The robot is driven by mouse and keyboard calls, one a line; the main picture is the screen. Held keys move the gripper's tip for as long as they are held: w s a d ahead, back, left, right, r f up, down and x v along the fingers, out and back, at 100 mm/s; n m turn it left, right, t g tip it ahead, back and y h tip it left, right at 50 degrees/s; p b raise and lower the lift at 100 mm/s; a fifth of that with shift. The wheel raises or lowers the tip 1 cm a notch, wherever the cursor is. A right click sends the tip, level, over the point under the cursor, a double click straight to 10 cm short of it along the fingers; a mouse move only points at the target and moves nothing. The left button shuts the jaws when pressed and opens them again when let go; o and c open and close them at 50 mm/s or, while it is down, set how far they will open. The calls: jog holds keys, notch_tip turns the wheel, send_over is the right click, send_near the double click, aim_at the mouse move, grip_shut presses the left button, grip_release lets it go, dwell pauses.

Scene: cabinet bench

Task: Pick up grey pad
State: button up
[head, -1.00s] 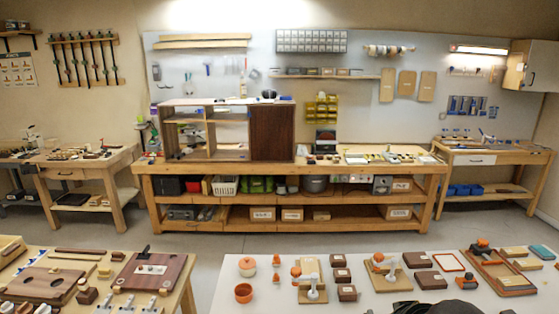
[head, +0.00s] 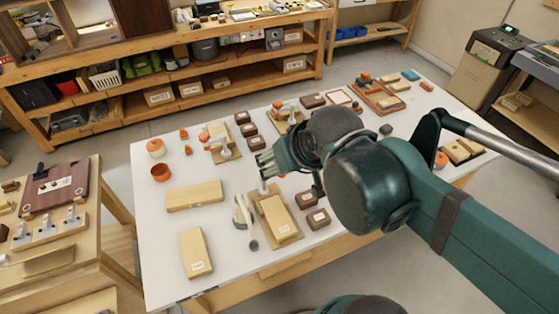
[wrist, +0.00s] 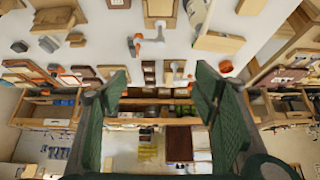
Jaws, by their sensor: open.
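A small dark grey piece (head: 385,129) lies on the white table to the right of my wrist in the head view; it may be the grey pad, but it is too small to be sure. In the wrist view, a small grey piece (wrist: 19,46) lies at the upper left, and I cannot tell whether it is the same one. My gripper (head: 268,162) is above the middle of the table, left of the dark grey piece and well apart from it. The wrist view shows its two green fingers (wrist: 162,90) spread wide with nothing between them. My arm hides part of the table.
The white table (head: 150,215) holds wooden blocks (head: 195,195), brown boxes (head: 318,219), an orange pot (head: 160,172) and a wooden tray (head: 275,217) close below my gripper. A shelved bench (head: 215,90) stands behind. The table's front left is partly bare.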

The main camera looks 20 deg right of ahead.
jog(key=w+d+f+m+g+p, duration=0.1)
jog(key=w+d+f+m+g, duration=0.15)
jog(key=w+m, duration=0.45)
jog(key=w+d+f+m+g+p, duration=0.1)
jog(key=w+d+f+m, duration=0.15)
jog(key=w, duration=0.75)
jog(key=w+d+f+m+g, duration=0.1)
jog(key=w+d+f+m, duration=0.1)
jog(key=w+f, duration=0.2)
jog(key=w+d+f+m+g+p, duration=0.1)
jog(key=w+d+f+m, duration=0.1)
jog(key=f, duration=0.6)
jog(key=w+d+f+m+g, duration=0.1)
jog(key=w+d+f+m, duration=0.1)
jog(key=w+f+m, duration=0.2)
jog(key=shift+w+d+f, duration=0.1)
jog(key=shift+w+f, duration=0.4)
jog(key=shift+f, duration=0.3)
jog(key=shift+w+d+f, duration=0.1)
jog(key=shift+w+f, duration=0.35)
jog(key=shift+f, duration=0.35)
jog(key=shift+w+d+f+m+g, duration=0.1)
jog(key=shift+f+m+g, duration=0.15)
jog(key=shift+f, duration=0.35)
jog(key=shift+f, duration=0.15)
jog(key=shift+f, duration=1.15)
jog(key=shift+f, duration=0.1)
